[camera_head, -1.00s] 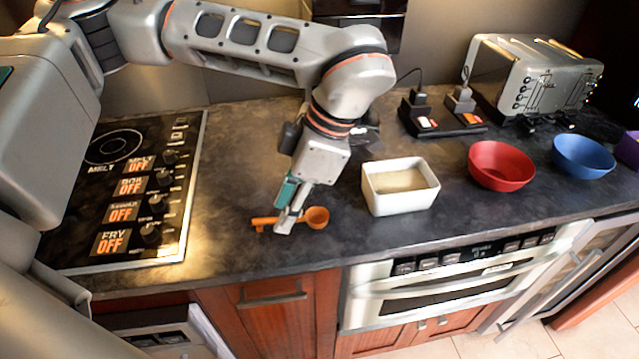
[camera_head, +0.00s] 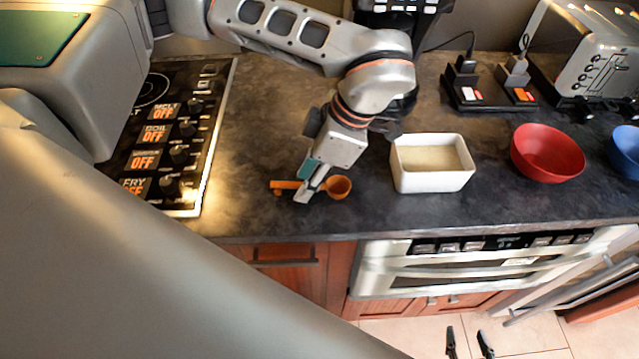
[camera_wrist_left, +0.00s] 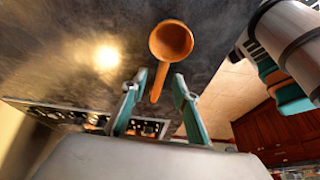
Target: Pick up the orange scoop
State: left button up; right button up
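The orange scoop (camera_head: 339,187) lies on the dark counter near its front edge, bowl to the right and handle to the left. In the left wrist view the scoop (camera_wrist_left: 171,41) has its handle pointing down between my fingers. My left gripper (camera_head: 307,191) is at the handle, just left of the bowl. In the wrist view the left gripper (camera_wrist_left: 158,92) is open, with a finger on each side of the handle and gaps visible. My right gripper (camera_head: 468,343) shows only its two dark fingertips at the bottom edge, apart with nothing between them.
A white rectangular dish (camera_head: 432,187) stands right of the scoop, then a red bowl (camera_head: 546,153) and a blue bowl (camera_head: 627,150). The stove (camera_head: 206,150) is to the left. The oven drawer front (camera_head: 480,268) is below the counter. Counter around the scoop is clear.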

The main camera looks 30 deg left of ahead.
pick_arm(q)
jog(key=shift+a+f, duration=0.1)
jog(key=shift+f, duration=0.15)
grip_shut()
jog(key=shift+r, duration=0.15)
